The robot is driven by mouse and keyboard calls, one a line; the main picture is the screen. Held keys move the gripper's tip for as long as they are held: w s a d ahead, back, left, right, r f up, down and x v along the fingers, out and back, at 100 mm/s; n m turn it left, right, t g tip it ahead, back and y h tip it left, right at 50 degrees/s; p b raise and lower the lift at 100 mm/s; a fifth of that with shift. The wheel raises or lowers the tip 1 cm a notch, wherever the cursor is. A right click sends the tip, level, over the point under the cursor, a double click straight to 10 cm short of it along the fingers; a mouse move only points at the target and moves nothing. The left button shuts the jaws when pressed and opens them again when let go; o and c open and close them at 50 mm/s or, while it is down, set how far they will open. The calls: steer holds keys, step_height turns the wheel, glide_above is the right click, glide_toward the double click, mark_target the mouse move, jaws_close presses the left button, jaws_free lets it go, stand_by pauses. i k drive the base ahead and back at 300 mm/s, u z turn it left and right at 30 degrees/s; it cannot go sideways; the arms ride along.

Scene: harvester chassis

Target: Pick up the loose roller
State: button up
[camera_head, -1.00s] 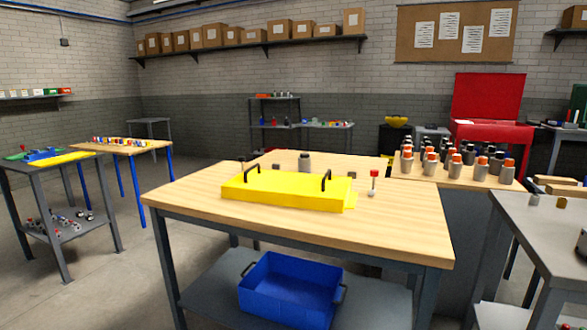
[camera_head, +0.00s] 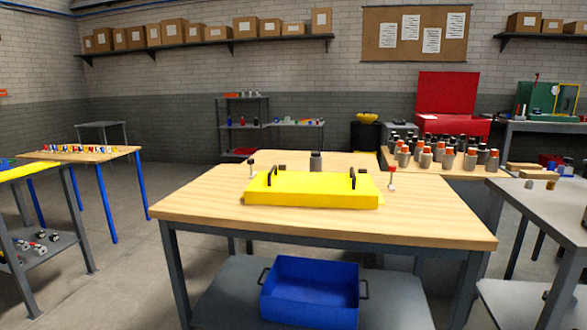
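A yellow chassis-like block (camera_head: 312,192) with two black upright handles lies on the wooden table (camera_head: 430,222) ahead. A short grey cylinder with a darker top (camera_head: 316,162) stands upright just behind it and may be the loose roller; I cannot tell for sure. A small red-topped post (camera_head: 391,178) stands to the right of the block. A small dark-topped post (camera_head: 251,168) stands to its left. My gripper is not in view.
A blue bin (camera_head: 310,292) sits on the table's lower shelf. Several orange- and dark-capped grey cylinders (camera_head: 445,155) stand on a table at back right. A grey table (camera_head: 545,210) is at right, a wooden one (camera_head: 85,154) at left. Floor shows between them.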

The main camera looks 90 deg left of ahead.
mark_target(316, 163)
steer(key=k, duration=1.15)
steer(key=u, duration=2.6)
steer(key=i, duration=1)
